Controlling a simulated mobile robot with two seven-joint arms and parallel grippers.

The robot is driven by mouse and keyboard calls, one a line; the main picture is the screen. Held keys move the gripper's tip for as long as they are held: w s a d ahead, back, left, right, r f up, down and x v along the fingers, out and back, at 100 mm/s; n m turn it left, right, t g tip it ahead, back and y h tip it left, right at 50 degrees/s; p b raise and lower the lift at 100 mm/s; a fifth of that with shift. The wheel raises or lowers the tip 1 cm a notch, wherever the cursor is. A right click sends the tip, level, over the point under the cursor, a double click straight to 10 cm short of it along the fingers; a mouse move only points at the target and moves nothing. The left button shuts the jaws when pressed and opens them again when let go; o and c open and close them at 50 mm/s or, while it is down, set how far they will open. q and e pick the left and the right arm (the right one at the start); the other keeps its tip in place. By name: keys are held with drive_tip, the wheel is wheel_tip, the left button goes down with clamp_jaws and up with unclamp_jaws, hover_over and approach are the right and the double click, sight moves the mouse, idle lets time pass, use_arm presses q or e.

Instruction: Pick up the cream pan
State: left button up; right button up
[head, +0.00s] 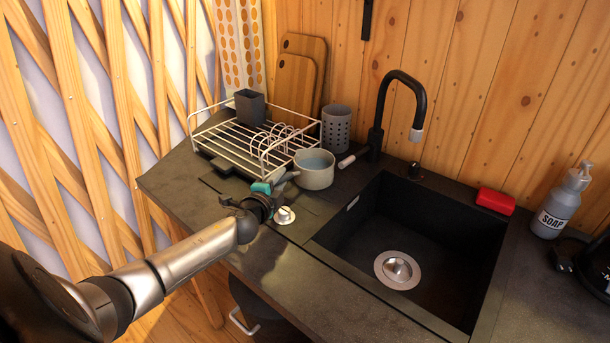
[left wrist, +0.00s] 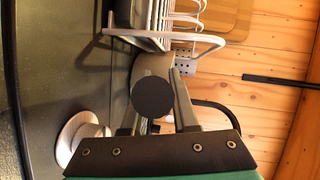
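The cream pan (head: 314,172) stands upright on the dark counter, in front of the dish rack and left of the sink. In the left wrist view, a dark round end (left wrist: 153,97), seemingly of its handle, is close to the camera, with a grey-cream part (left wrist: 156,64) behind it. My left gripper (head: 287,178) is at the pan's near left side. In the left wrist view its fingers (left wrist: 158,76) are apart, one on each side of the dark end; I see no clear grip. My right gripper is out of view.
The wire dish rack (head: 240,146) with a dark cup (head: 250,106) stands close behind. A white knob (head: 284,215) is just below my gripper. The sink (head: 440,236) and black tap (head: 400,100) are to the right. The front counter strip is clear.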

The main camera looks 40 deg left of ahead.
use_arm(q)
clamp_jaws()
idle(0.8)
